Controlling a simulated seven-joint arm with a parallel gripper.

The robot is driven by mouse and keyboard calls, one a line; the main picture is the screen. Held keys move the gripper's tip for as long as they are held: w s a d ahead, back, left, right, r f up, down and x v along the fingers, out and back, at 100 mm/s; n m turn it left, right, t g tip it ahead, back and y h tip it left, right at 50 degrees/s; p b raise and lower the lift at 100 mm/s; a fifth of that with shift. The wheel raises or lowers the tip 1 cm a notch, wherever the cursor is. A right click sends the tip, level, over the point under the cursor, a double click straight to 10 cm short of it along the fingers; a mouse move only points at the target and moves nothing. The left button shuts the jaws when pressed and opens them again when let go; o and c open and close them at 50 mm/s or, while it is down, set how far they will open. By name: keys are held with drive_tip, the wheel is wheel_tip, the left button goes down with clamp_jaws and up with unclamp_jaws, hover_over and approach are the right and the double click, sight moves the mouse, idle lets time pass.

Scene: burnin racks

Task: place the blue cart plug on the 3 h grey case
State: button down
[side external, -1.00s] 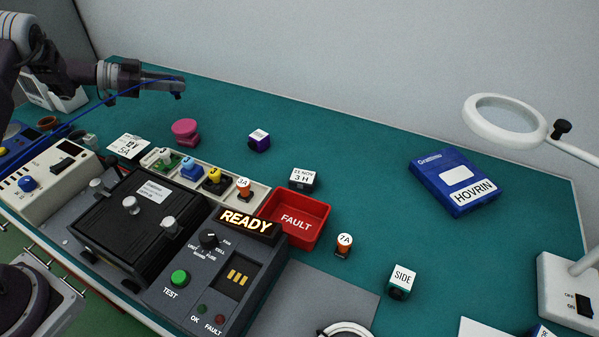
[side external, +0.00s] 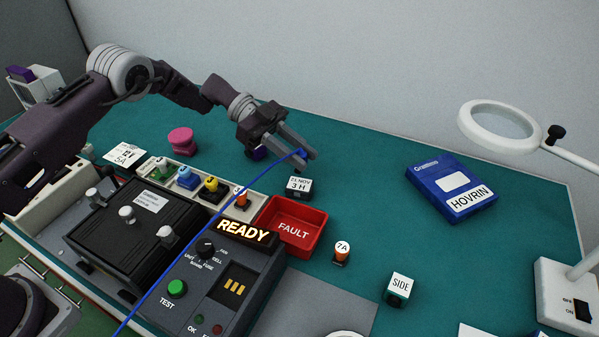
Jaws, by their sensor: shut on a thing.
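My gripper (side external: 308,155) is shut on the blue cart plug (side external: 301,153), which shows only as a small blue piece at the fingertips. A blue cable (side external: 215,219) runs from it down to the lower left, across the front of the bench. The 3 H grey case (side external: 299,191) is a small dark block with a white top label, standing on the green mat behind the red FAULT tray. The fingertips are above the case and appear slightly beyond it in the picture; the exact height gap cannot be told.
A purple case (side external: 256,153) is partly hidden behind my gripper. The red FAULT tray (side external: 294,227), a row of coloured plugs (side external: 189,178) and the READY tester (side external: 225,285) are in front. The mat (side external: 360,190) right of the 3 H case is clear.

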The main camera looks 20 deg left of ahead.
wheel_tip(320, 180, down, 4)
drive_tip(key=shift+f, duration=0.15)
drive_tip(key=shift+f, duration=0.15)
drive_tip(key=c, duration=1.2)
unclamp_jaws()
drive_tip(key=shift+o, duration=0.2)
